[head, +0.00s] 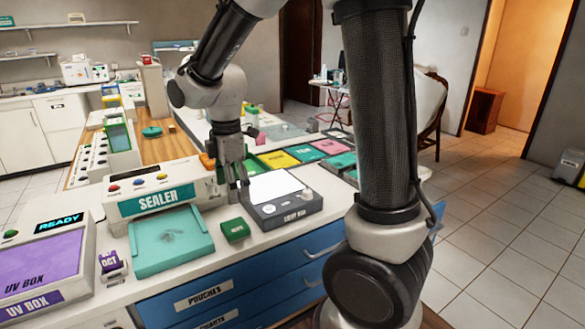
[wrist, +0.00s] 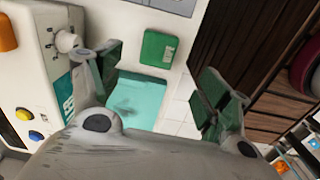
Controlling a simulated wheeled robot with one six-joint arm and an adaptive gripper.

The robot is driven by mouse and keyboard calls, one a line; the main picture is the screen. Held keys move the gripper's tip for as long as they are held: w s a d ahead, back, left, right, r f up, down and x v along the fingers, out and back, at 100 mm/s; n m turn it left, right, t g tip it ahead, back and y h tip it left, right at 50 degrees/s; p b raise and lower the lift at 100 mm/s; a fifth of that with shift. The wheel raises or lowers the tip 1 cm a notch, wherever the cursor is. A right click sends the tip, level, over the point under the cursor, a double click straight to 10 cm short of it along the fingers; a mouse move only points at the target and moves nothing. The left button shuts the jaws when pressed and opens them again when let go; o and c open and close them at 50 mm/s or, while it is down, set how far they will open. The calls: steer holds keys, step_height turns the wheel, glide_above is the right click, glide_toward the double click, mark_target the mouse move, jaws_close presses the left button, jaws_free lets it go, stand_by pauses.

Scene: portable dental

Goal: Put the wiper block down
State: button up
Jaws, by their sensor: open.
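The wiper block looks to be the small green block (head: 235,230) lying flat on the white counter, just right of the teal plate (head: 150,262) of the sealer. It also shows in the wrist view as a green block (wrist: 160,48) with a small pale label, apart from both fingers. My gripper (head: 236,190) hangs above the counter behind the block, between the sealer and the dark-grey device. In the wrist view my gripper (wrist: 163,78) has its fingers spread wide with nothing between their pads. The dark-smudged teal plate (wrist: 140,92) shows below the block.
The sealer (head: 155,188) stands left of my gripper, and a dark-grey device with a white top (head: 283,212) stands right. A purple UV box (head: 40,258) is at far left. Colored trays (head: 305,152) lie behind. Blue drawers (head: 240,296) are under the counter's front edge.

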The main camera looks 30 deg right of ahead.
steer(key=s+d+r+m+t, duration=0.2)
steer(key=s+d+r+m, duration=0.3)
steer(key=s+d+m, duration=0.2)
steer(key=s+d+r+m+t, duration=0.2)
steer(key=s+d+r+m, duration=0.3)
steer(key=s+m, duration=0.5)
steer(key=shift+s+d+r, duration=0.35)
steer(key=shift+s+d, duration=0.5)
steer(key=shift+d, duration=0.3)
steer(key=shift+o, duration=0.5)
